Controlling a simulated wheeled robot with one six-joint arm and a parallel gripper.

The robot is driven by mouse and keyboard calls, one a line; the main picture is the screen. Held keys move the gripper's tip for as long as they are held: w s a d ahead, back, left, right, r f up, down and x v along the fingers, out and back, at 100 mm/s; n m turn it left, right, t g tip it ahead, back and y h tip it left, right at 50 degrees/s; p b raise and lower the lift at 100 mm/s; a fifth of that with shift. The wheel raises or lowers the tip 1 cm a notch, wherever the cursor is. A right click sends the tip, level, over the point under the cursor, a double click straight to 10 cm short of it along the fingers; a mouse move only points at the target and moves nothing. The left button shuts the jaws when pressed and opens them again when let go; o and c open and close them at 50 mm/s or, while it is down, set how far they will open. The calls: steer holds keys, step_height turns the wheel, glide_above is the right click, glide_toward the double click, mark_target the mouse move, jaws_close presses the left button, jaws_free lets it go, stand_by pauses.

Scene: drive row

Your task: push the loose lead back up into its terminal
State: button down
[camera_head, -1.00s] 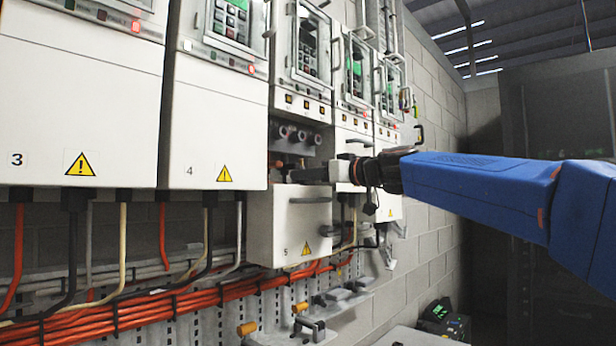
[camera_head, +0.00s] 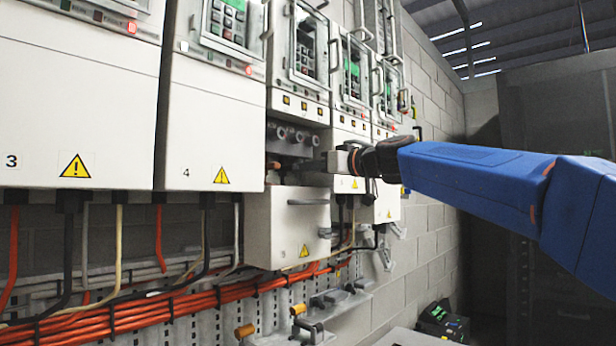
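The drive numbered 5 has its lower cover down, and its terminal bay is open. A row of round grey terminals (camera_head: 297,136) shows in the bay. A small orange-tipped piece (camera_head: 273,165) shows at the bay's left side, below the terminals; I cannot tell whether it is the loose lead's end. My gripper (camera_head: 312,166) reaches in from the right, below the terminals and above the lowered cover (camera_head: 290,222). Its fingertips are dark and small here, so I cannot tell whether they are open or hold anything. Any lead behind them is hidden.
Drives 3 (camera_head: 75,100) and 4 (camera_head: 212,120) stand to the left, with more drives to the right. Orange cables (camera_head: 150,312) run along a tray below. The floor space at right is dark.

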steer(key=c, duration=1.6)
jaws_free()
steer(key=shift+s+a+r, duration=0.2)
steer(key=shift+s+a, duration=0.1)
steer(key=shift+s, duration=0.1)
steer(key=shift+c, duration=0.2)
steer(key=shift+w, duration=0.1)
steer(key=shift+f, duration=0.1)
steer(key=shift+s+d, duration=0.2)
steer(key=shift+d, duration=0.25)
steer(key=v, duration=1.6)
steer(key=shift+s, duration=0.5)
steer(key=shift+d+f, duration=0.1)
steer(key=shift+d, duration=0.05)
